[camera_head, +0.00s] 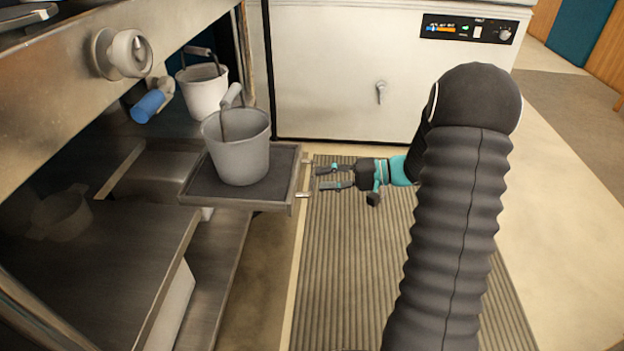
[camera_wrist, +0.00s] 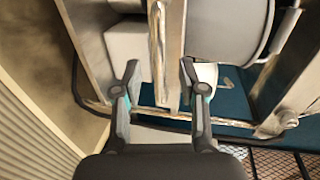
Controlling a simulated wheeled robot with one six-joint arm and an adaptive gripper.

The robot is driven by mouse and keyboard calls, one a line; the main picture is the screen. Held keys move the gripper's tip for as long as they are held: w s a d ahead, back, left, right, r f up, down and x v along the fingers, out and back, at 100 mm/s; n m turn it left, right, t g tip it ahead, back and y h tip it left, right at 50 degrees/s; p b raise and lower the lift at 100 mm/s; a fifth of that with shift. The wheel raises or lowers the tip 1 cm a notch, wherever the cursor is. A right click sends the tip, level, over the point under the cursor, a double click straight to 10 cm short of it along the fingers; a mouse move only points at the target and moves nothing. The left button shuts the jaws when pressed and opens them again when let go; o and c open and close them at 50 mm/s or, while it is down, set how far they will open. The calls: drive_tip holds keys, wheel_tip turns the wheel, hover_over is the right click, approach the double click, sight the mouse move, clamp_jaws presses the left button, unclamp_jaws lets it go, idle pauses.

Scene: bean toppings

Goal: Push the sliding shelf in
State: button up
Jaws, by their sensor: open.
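The sliding shelf (camera_head: 240,203) sticks out from under the counter on the left in the head view, with a grey bucket (camera_head: 237,150) standing on its dark mat. A light handle bar (camera_head: 304,172) runs along the shelf's outer edge. My gripper (camera_head: 319,178) is just right of this bar, pointing left at it, with its fingers apart. In the wrist view, my open gripper (camera_wrist: 161,85) has the shelf's handle bar (camera_wrist: 158,50) between its two fingers. I cannot tell whether either finger touches the bar. Part of the grey bucket (camera_wrist: 228,25) shows above right.
A second, white bucket (camera_head: 203,92) stands behind the shelf. A blue-handled tap (camera_head: 148,106) and a round knob (camera_head: 125,52) are on the left unit. A white cabinet (camera_head: 340,75) closes off the back. A ribbed mat (camera_head: 345,260) covers the floor beside the shelf.

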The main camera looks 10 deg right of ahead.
sight(312, 178)
drive_tip(key=shift+x, duration=2)
clamp_jaws()
